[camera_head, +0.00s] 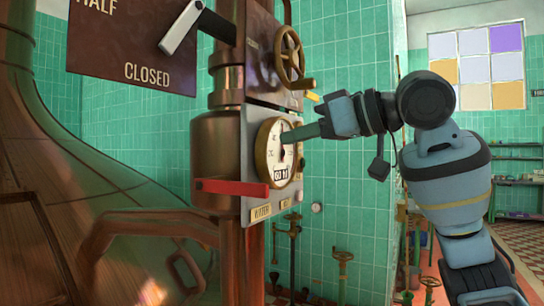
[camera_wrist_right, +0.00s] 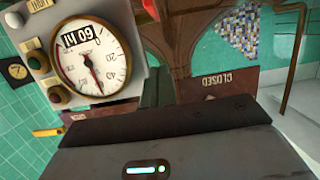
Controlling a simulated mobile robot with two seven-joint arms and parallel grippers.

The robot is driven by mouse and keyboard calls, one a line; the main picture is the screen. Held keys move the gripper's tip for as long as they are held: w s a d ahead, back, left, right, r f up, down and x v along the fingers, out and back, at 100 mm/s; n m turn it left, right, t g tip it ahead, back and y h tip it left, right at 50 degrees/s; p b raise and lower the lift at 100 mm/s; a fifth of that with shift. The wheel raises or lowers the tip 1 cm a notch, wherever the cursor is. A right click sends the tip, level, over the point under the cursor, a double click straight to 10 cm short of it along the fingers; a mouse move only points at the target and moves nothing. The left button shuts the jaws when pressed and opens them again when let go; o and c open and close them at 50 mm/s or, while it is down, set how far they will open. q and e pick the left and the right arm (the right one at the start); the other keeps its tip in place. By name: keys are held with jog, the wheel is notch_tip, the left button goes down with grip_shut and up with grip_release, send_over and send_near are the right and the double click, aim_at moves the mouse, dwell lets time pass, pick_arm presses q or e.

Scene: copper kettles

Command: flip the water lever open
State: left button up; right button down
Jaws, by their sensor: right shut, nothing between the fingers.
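The red lever (camera_head: 235,188) sticks out level to the left from the lower part of the gauge panel, just above a plate marked WATER (camera_head: 261,212). My right gripper (camera_head: 284,137) is shut and empty. Its fingertips are in front of the round gauge (camera_head: 272,160), above and to the right of the red lever and apart from it. In the right wrist view, which is upside down, my shut dark fingers (camera_wrist_right: 158,88) show beside the gauge (camera_wrist_right: 92,58). A small red piece shows at the top edge there; I cannot tell if it is the lever. My left gripper is not in view.
A copper pipe (camera_head: 217,150) stands directly left of the panel. A brass handwheel (camera_head: 290,55) is above the gauge. A dark sign (camera_head: 135,45) marked HALF and CLOSED, with a black and white lever (camera_head: 182,28), hangs upper left. A big copper kettle (camera_head: 60,190) fills the left.

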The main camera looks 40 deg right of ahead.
send_over(228, 188)
jog(key=s+d, duration=0.3)
jog(key=s, duration=0.2)
jog(key=shift+w+a+f, duration=0.1)
jog(key=shift+f, duration=0.5)
jog(key=shift+w+a+f, duration=0.1)
jog(key=shift+f, duration=0.45)
jog(key=f, duration=0.3)
jog(key=shift+w, duration=0.2)
jog(key=shift+s+f, duration=0.1)
jog(key=shift+f, duration=0.45)
